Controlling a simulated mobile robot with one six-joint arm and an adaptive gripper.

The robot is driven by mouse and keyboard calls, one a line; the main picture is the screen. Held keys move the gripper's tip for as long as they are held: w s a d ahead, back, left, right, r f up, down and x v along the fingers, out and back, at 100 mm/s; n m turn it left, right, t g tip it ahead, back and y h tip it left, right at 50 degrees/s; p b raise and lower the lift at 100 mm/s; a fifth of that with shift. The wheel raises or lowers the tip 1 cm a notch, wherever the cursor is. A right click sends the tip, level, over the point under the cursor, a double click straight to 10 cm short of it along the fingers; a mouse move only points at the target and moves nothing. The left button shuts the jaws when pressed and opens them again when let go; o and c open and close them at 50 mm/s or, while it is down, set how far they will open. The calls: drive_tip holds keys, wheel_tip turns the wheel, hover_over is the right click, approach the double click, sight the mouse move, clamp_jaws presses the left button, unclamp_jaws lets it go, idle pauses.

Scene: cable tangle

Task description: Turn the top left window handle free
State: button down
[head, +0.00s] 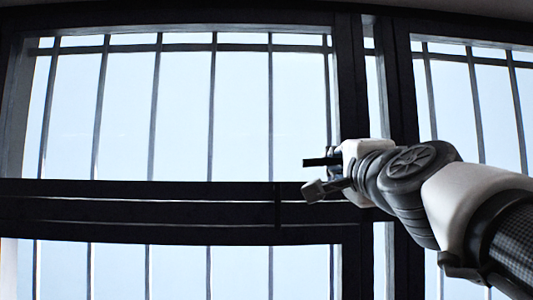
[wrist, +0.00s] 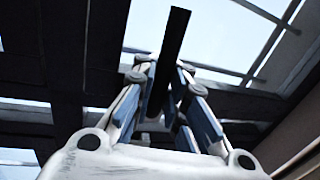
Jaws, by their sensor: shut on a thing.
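The window handle shows in the wrist view as a dark straight bar (wrist: 173,48) between the two fingers of my gripper (wrist: 160,88). The fingers are shut on its lower part, and its free end sticks out beyond them. In the head view, my gripper (head: 328,177) is in front of the right end of the top left window (head: 183,115), just above the crossbar. A short black bar (head: 318,161), which looks like the handle, points left from it, about level. The handle's mount is hidden. I cannot tell whether the window is ajar.
A dark crossbar (head: 150,207) separates the upper and lower left windows. A thick dark upright (head: 402,75) stands right of the top left window. Thin vertical bars cross the bright panes. Open space lies left of my gripper.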

drive_tip(key=shift+m+p, duration=0.4)
drive_tip(key=shift+m, duration=0.2)
drive_tip(key=c, duration=1.6)
unclamp_jaws()
drive_tip(key=shift+w, duration=0.1)
drive_tip(key=shift+c, duration=0.2)
drive_tip(key=shift+r, duration=0.1)
drive_tip(key=s+f, duration=0.2)
drive_tip(key=s, duration=1)
drive_tip(key=shift+f, duration=0.15)
